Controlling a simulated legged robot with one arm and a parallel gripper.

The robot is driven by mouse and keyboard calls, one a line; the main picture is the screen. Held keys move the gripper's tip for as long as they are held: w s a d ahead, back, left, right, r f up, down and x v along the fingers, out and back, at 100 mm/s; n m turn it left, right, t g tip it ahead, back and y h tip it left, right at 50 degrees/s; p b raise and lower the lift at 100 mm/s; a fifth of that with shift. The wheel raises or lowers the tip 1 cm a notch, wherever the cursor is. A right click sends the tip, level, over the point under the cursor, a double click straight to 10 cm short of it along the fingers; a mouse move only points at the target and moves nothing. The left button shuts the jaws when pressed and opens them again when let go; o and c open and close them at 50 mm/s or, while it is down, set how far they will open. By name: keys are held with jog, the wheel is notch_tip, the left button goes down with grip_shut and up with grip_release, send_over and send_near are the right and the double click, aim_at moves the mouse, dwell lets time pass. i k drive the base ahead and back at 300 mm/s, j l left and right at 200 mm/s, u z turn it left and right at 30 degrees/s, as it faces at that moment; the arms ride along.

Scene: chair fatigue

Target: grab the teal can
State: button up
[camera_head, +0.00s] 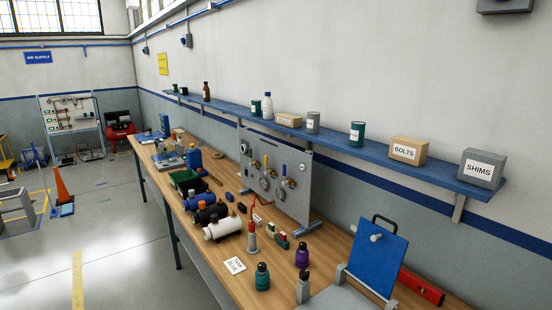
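A small teal can (262,279) with a dark top stands upright near the front edge of the wooden workbench (186,220). A purple can (302,257) of similar shape stands behind it to the right, and a grey one (303,291) stands to its right, nearer the bottom edge. Dark green labelled cans (357,136) and (255,109) stand on the blue wall shelf (330,146). My gripper is not in view.
A tilted blue panel (376,258) on a grey base stands right of the cans. A white card (234,266) and a grey cone-shaped stand (252,240) lie near the teal can. An upright gauge board (290,195) stands behind.

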aim_at(358, 129)
jog(key=i+j, duration=0.2)
jog(key=j, duration=0.15)
jog(key=i+j+z, duration=0.1)
jog(key=i+j, duration=0.3)
jog(key=j, duration=0.25)
